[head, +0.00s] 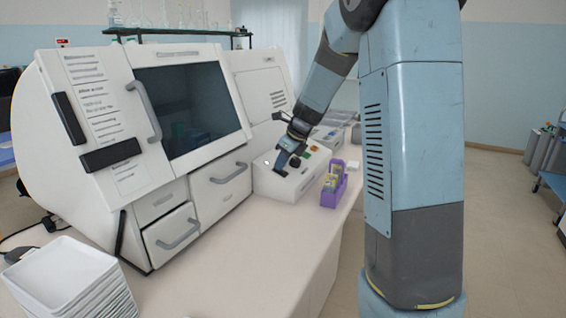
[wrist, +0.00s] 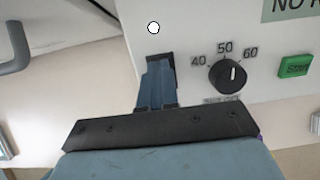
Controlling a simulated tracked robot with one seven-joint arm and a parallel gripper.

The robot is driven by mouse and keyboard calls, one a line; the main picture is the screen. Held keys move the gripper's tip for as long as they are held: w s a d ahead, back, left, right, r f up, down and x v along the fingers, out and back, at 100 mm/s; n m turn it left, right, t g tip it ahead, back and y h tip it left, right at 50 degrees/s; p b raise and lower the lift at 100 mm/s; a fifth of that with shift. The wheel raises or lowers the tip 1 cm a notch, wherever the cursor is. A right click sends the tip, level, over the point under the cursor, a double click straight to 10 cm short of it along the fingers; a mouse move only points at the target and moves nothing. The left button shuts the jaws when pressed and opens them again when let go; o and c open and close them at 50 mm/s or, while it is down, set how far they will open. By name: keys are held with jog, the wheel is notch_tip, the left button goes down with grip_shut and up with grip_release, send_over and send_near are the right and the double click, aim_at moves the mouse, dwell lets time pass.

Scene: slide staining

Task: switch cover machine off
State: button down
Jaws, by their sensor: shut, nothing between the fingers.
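A low white machine with a sloped control panel (head: 283,187) stands on the counter beside the large white cabinet. I cannot read a name on it. My gripper (head: 282,163) is over its panel, with its blue fingers together and empty. In the wrist view, the fingertips (wrist: 158,68) are at a dark recessed switch (wrist: 153,57) on the panel. They cover most of the switch, so its position is hidden, and I cannot tell whether they touch it. A small round white lamp (wrist: 153,28) is above the switch.
A dial (wrist: 228,75) marked 40, 50, 60 and a green button (wrist: 295,66) lie right of the switch. A purple slide rack (head: 333,187) stands right of the machine. The large cabinet (head: 180,55) has protruding handles. White trays (head: 62,275) are stacked at front left.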

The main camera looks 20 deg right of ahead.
jog(key=shift+s+a+f, duration=0.1)
jog(key=shift+a+f, duration=0.4)
jog(key=shift+s+d+f, duration=0.2)
jog(key=shift+s+d, duration=0.1)
jog(key=shift+d, duration=0.05)
jog(key=shift+s+d+f, duration=0.1)
jog(key=shift+d, duration=0.2)
jog(key=w+v, duration=0.1)
jog(key=v, duration=1.4)
jog(key=shift+r, duration=0.2)
